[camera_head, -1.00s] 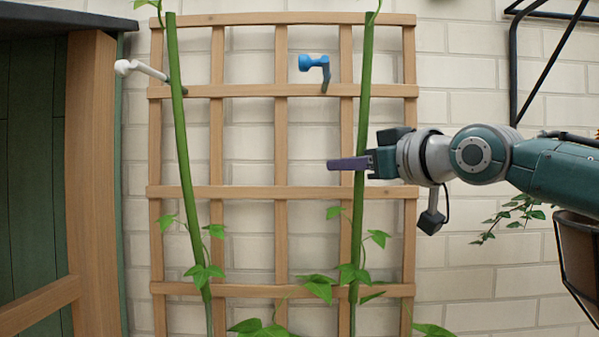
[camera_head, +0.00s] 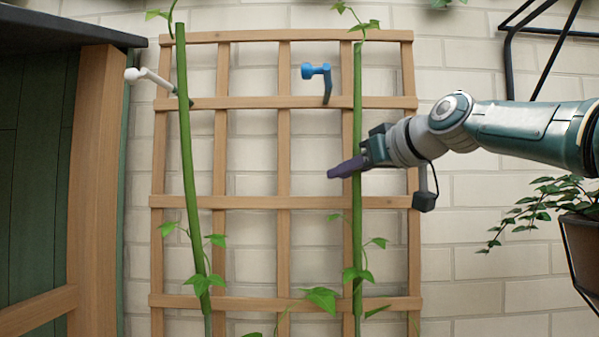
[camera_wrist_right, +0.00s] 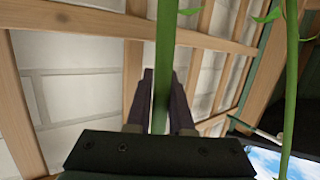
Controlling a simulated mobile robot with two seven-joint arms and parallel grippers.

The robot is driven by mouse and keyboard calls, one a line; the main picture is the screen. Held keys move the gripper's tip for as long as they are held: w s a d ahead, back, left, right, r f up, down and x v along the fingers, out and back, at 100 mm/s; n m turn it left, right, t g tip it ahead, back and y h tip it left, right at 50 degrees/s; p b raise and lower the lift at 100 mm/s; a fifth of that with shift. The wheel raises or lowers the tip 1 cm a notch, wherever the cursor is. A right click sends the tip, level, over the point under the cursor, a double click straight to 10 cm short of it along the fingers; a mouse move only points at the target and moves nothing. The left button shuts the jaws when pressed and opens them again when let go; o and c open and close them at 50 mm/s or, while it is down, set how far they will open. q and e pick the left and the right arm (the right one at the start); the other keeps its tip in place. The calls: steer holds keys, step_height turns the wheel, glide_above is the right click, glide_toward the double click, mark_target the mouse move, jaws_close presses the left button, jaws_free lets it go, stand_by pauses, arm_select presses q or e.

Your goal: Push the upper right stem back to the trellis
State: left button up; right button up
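The right stem (camera_head: 357,118) is a thick green stalk that runs nearly upright in front of the trellis (camera_head: 284,150). It has small leaves at its top and lower down. My right gripper (camera_head: 345,169) comes from the right at about mid-height of the stem. In the right wrist view the stem (camera_wrist_right: 163,60) passes between the two dark fingers (camera_wrist_right: 163,95), which lie close on both sides of it. The exact gap between stem and slats cannot be told. A blue clip (camera_head: 317,71) sits on the upper slat left of the stem. My left gripper is out of view.
The left stem (camera_head: 187,150) leans in front of the trellis, with a white clip (camera_head: 150,78) by its upper part. A hanging pot (camera_head: 578,232) with trailing ivy is at the right, below my right arm. A wooden post (camera_head: 95,170) stands at the left.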

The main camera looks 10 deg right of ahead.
steer(key=o, duration=0.4)
